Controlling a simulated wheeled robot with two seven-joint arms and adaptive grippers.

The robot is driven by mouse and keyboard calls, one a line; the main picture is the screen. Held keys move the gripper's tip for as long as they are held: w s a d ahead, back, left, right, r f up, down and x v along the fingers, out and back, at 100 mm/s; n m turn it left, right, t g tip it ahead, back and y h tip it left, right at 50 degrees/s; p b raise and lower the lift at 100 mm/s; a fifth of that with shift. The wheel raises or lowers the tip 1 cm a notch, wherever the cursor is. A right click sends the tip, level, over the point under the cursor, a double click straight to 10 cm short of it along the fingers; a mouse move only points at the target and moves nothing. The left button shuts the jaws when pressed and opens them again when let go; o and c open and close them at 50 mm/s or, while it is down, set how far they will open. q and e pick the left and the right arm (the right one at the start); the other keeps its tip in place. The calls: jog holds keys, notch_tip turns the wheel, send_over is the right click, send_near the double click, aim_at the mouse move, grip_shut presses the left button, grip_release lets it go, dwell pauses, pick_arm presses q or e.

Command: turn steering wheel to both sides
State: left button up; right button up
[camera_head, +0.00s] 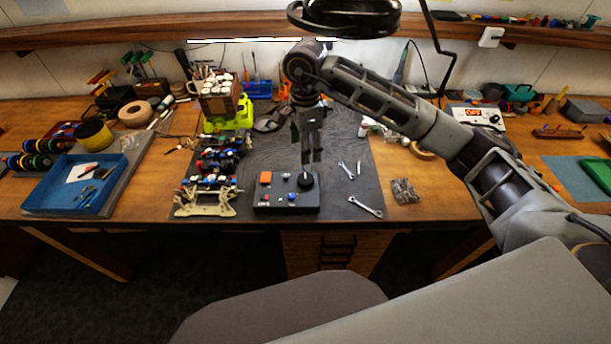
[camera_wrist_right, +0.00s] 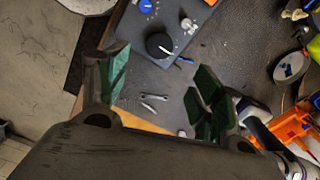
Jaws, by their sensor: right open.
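A dark control box (camera_head: 286,209) lies on the grey mat (camera_head: 345,204), with an orange square, coloured buttons and a round black knob (camera_head: 305,181). The knob is the only wheel-like control I can make out; it also shows in the right wrist view (camera_wrist_right: 159,45) with a white mark. An RC car chassis (camera_head: 207,180) stands left of the box. My right gripper (camera_head: 313,158) points down above the knob, apart from it. In the right wrist view its green-padded fingers (camera_wrist_right: 160,68) are spread and empty. My left gripper is not in view.
Wrenches (camera_head: 365,206) lie right of the box, beside a small grey mesh-like item (camera_head: 404,191). A blue tray (camera_head: 66,202) is at the left. A yellow-green stand (camera_head: 232,118) is behind the chassis. Bare mat lies between box and wrenches.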

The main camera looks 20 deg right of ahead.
aim_at(306, 178)
notch_tip(306, 178, down, 13)
jog(key=shift+r+p, duration=0.1)
jog(key=shift+p, duration=1.1)
jog(key=c, duration=1)
